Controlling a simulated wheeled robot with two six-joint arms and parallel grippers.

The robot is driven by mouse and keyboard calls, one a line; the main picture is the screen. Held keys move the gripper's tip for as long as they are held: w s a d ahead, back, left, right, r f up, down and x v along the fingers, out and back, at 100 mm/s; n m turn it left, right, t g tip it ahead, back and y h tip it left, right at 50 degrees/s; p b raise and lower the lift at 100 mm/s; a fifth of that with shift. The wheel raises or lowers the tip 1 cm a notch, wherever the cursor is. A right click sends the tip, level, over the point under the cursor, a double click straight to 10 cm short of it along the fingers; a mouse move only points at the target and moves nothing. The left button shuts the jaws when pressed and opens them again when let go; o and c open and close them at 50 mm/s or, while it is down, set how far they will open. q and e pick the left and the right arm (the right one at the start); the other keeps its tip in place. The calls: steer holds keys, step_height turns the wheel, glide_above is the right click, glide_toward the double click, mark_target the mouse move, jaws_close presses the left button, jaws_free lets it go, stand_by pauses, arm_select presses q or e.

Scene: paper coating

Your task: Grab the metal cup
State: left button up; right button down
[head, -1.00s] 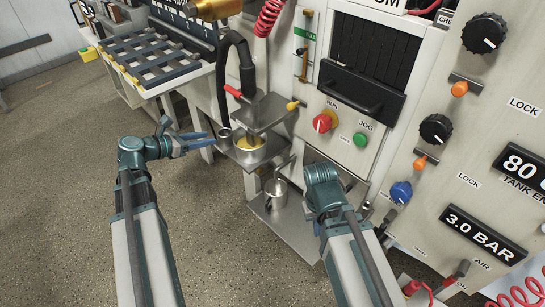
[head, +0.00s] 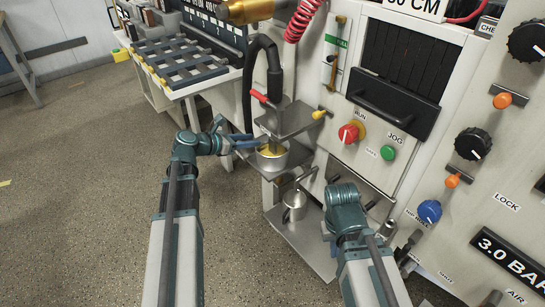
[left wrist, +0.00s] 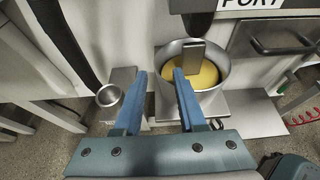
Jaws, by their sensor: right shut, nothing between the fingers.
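A small empty metal cup (left wrist: 109,96) shows in the left wrist view, left of my left gripper's fingers and apart from them. A larger metal pot of yellow liquid (left wrist: 195,95) stands behind the right finger; the head view shows it (head: 271,160) on a ledge under the machine's nozzle. My left gripper (left wrist: 159,73) is open and empty, its fingers reaching toward the pot. In the head view, my left gripper (head: 243,140) is just left of the pot, and the small cup is hidden there. My right gripper (head: 350,215) is low by the panel, its fingertips hardly visible.
A lidded metal jug (head: 295,205) stands on the lower shelf (head: 305,240). A plate (head: 287,118) overhangs the pot. A black hose (head: 258,60) hangs beside it. A slatted rack (head: 185,68) is at the back left. The floor at left is clear.

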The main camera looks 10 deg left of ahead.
arm_select(q)
steer(key=b+x, duration=0.1)
steer(key=x, duration=0.4)
steer(key=shift+w+a+b, duration=0.1)
steer(key=shift+a+b, duration=0.1)
steer(key=shift+b, duration=0.2)
jaws_close()
